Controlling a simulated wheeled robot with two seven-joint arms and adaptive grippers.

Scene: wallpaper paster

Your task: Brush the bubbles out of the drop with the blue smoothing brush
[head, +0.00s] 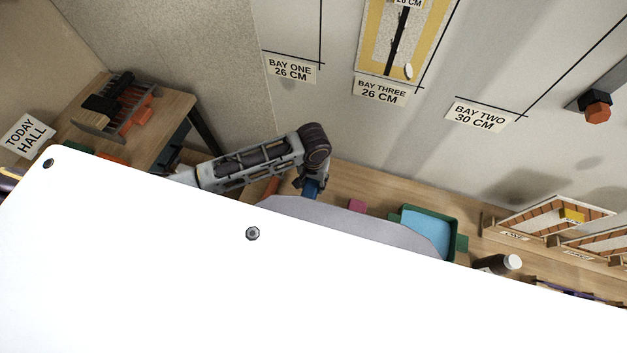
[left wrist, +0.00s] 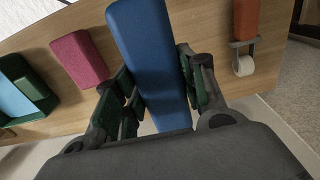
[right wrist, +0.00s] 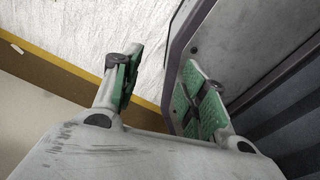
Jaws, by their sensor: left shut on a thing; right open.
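The blue smoothing brush (left wrist: 152,60) is between the fingers of my left gripper (left wrist: 158,98), which is shut on it. In the head view my left gripper (head: 312,182) is low over the wooden bench, with a bit of blue brush at its tip. A pale drop with ochre borders (head: 432,32) hangs on the wall above the BAY THREE label. It bears a dark upright strip and a small white oval (head: 408,71); whether the oval is a bubble I cannot tell. My right gripper (right wrist: 158,95) is open and empty, and is hidden in the head view.
A pink block (left wrist: 80,58), a green tray with a blue inside (head: 427,232), and a red-orange tool with a white roller (left wrist: 244,62) are on the bench. A side table (head: 172,115) stands at left. A dark bracket with an orange end (head: 596,106) juts at right.

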